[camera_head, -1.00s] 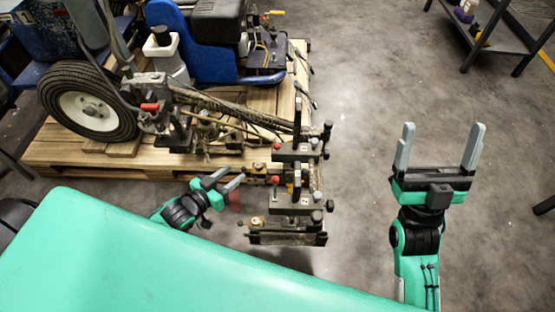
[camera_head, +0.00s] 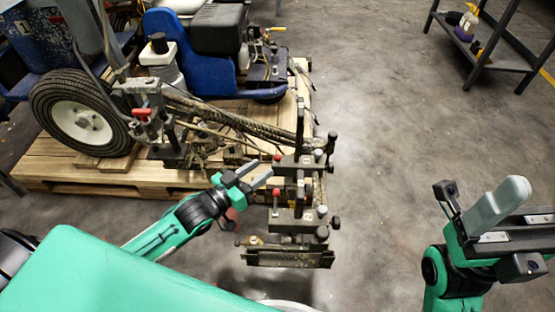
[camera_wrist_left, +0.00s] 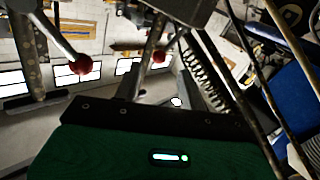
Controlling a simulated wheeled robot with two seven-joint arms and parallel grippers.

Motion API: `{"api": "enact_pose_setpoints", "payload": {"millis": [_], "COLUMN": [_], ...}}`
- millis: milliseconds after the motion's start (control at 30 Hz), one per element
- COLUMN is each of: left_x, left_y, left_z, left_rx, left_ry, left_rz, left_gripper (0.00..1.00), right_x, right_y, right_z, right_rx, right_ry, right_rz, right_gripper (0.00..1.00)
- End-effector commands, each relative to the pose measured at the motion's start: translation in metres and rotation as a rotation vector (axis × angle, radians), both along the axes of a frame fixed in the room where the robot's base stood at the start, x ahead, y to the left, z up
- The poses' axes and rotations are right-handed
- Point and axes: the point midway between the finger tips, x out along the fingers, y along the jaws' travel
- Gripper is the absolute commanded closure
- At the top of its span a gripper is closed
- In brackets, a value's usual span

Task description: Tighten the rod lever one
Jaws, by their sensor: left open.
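The line striper's front assembly (camera_head: 297,218) carries levers with red ball knobs; one red knob (camera_head: 277,193) shows at its left side. My left gripper (camera_head: 260,173) is open just left of the assembly, its fingers pointing right, near the knobs. I cannot tell which knob belongs to rod lever one. In the left wrist view, a rod with a red ball (camera_wrist_left: 83,65) hangs at the upper left, and a second red ball (camera_wrist_left: 158,56) shows near the middle. My right gripper (camera_head: 520,215) is at the right edge, one grey finger plain, the other out of sight.
Hoses and rods crowd the space behind the left gripper. A dark shelf (camera_head: 487,48) stands at the upper right. The floor (camera_head: 390,120) between is clear.

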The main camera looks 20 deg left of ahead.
Motion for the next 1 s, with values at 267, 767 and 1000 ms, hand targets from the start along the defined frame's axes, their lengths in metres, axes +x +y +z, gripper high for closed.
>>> {"api": "enact_pose_setpoints", "payload": {"millis": [267,767,1000], "left_x": [0.036,0.063,0.063], "left_y": [-0.020,-0.035,-0.035], "left_z": [-0.001,0.000,0.000], "left_rx": [0.000,0.000,0.000], "left_ry": [-0.002,0.000,0.001], "left_rz": [-0.001,0.000,0.000], "left_gripper": [0.59,0.59,0.69], "right_x": [0.001,0.001,0.001], "right_y": [0.007,0.014,0.014], "right_z": [-0.001,0.010,0.009], "right_rx": [-0.001,0.008,0.006], "right_ry": [-0.022,-0.054,-0.055], "right_rz": [0.023,0.049,0.047], "right_gripper": [0.11,0.11,0.11]}}
